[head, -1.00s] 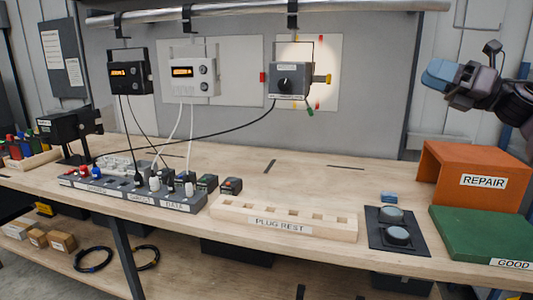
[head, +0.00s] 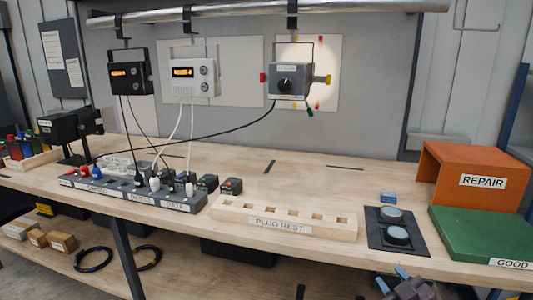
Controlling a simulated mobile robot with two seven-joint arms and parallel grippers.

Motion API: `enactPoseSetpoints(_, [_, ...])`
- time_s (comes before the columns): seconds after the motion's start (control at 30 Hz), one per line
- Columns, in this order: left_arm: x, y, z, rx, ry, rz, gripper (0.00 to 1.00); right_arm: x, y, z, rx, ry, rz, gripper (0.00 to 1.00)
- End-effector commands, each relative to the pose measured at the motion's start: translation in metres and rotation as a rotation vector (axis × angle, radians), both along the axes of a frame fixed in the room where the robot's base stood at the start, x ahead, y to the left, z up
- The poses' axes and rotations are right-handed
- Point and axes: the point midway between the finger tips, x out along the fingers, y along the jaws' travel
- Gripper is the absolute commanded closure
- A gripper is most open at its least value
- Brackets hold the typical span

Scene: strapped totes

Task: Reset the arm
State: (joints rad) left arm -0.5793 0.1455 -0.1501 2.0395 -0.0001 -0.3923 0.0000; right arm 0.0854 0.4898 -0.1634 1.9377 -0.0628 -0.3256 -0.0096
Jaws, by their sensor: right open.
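My right gripper (head: 398,283) shows at the bottom edge of the head view, in front of the bench's front edge and below the black panel with two round buttons. It is open and nothing shows between its fingers. Only its front part is in the picture; the rest of my right arm is cut off by the frame. My left gripper is not in view.
The bench (head: 330,185) carries a PLUG REST block (head: 285,218), a power strip (head: 130,193) with plugs, a button panel (head: 398,246), an orange REPAIR box (head: 475,150) and a green GOOD pad (head: 480,232). Devices hang from a rail (head: 260,12). The bench middle is clear.

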Motion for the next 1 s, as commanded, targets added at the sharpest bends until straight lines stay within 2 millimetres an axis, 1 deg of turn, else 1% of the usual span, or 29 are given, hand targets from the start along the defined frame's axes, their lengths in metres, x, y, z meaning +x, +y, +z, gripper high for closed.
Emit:
enactPoseSetpoints(0.03, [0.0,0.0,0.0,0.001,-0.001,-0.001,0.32,-0.02,0.003,-0.024,0.051,0.06,-0.02,0.6])
enactPoseSetpoints(0.07, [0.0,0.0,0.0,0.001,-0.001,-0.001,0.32,-0.031,0.004,-0.036,0.079,0.094,-0.033,0.6])
enactPoseSetpoints(0.1, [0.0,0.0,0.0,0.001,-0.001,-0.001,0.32,-0.046,0.006,-0.052,0.114,0.136,-0.049,0.6])
enactPoseSetpoints(0.17, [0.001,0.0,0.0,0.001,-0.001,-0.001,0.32,-0.069,0.009,-0.074,0.159,0.195,-0.073,0.6])
enactPoseSetpoints(0.2, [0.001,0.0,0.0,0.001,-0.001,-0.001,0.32,-0.085,0.011,-0.087,0.188,0.229,-0.089,0.6])
enactPoseSetpoints(0.27, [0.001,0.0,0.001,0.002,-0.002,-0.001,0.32,-0.109,0.013,-0.105,0.23,0.277,-0.114,0.6])
enactPoseSetpoints(0.3, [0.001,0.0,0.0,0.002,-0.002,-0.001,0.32,-0.124,0.015,-0.116,0.256,0.305,-0.131,0.6])
enactPoseSetpoints(0.37, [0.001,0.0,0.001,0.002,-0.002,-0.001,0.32,-0.148,0.017,-0.132,0.291,0.348,-0.16,0.6])
enactPoseSetpoints(0.4, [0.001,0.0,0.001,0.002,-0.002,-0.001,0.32,-0.165,0.017,-0.142,0.311,0.377,-0.181,0.6])
enactPoseSetpoints(0.47, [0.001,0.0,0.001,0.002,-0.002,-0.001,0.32,-0.188,0.018,-0.158,0.336,0.42,-0.213,0.6])
enactPoseSetpoints(0.5, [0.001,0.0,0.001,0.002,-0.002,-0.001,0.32,-0.203,0.018,-0.167,0.351,0.447,-0.233,0.6])
enactPoseSetpoints(0.6, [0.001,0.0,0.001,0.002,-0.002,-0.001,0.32,-0.236,0.018,-0.187,0.375,0.508,-0.276,0.6])
enactPoseSetpoints(0.7, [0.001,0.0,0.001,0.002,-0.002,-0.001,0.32,-0.259,0.017,-0.198,0.385,0.547,-0.303,0.6])
enactPoseSetpoints(0.8, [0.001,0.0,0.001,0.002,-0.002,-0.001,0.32,-0.271,0.015,-0.204,0.383,0.569,-0.316,0.6])
enactPoseSetpoints(0.9, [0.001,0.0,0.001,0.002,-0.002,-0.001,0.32,-0.275,0.014,-0.206,0.382,0.574,-0.319,0.6])
enactPoseSetpoints(1.0, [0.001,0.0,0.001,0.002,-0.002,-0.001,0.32,-0.275,0.014,-0.206,0.382,0.575,-0.318,0.6])
